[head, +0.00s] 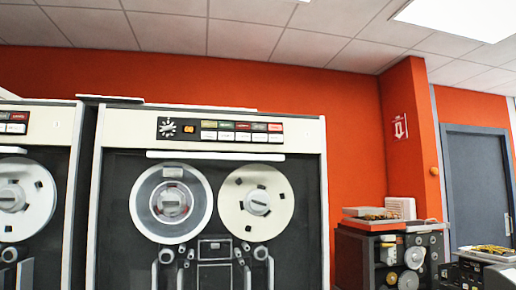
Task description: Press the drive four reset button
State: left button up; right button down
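A large tape drive (115,140) with a cream top and dark front fills the middle of the head view. Its control panel (179,138) runs along the top, with a dial mark (166,128), an orange light (188,129) and two rows of small buttons (241,131). The upper row has green and red-toned ones, the lower row white ones. Their labels are too small to read, so I cannot tell which is reset. No drive number is legible. Two reels (171,204) (256,202) sit below. Neither of my grippers is in view.
Another tape drive (60,130) stands close at the left with a similar button panel (14,122). A lower dark machine (355,255) stands at the right, with more equipment (470,270) beyond it. A grey-blue door (475,180) is at the far right, past an orange wall (350,130).

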aim_at(274, 138)
jog(key=i+l+u, duration=0.1)
jog(key=i, duration=0.45)
jog(key=i+l+u, duration=0.1)
jog(key=i, duration=0.45)
jog(key=l, duration=0.1)
